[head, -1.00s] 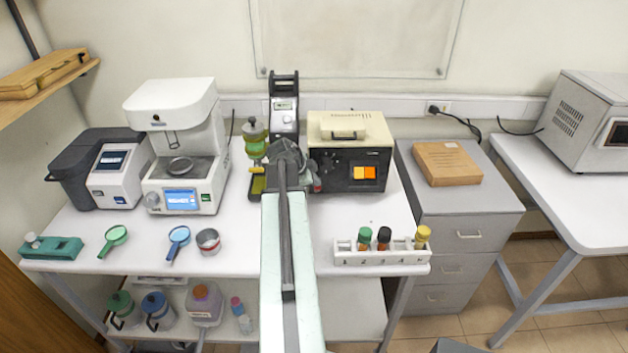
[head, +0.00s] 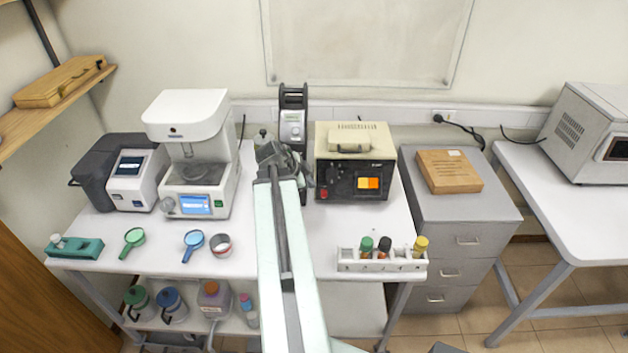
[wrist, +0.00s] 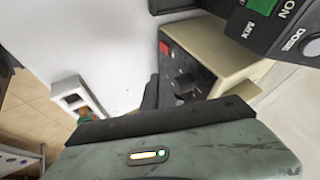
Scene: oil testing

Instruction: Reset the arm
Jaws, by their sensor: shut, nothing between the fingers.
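My arm reaches forward over the white bench (head: 345,220) in the head view. My gripper (head: 284,158) is at its far end, shut and empty, in front of a dark upright device (head: 292,115) and left of the beige instrument box (head: 352,143). The gripper and wrist hide most of a green pump-like item behind them. In the wrist view, the grey-green gripper body fills the bottom, and the beige box (wrist: 222,52) shows beyond it.
A white tester (head: 190,150), two hand-held lenses and a tin (head: 220,245) are on the left of the bench. A rack (head: 375,265) with capped vials is at the front right. A wooden box (head: 448,172) sits on the grey cabinet.

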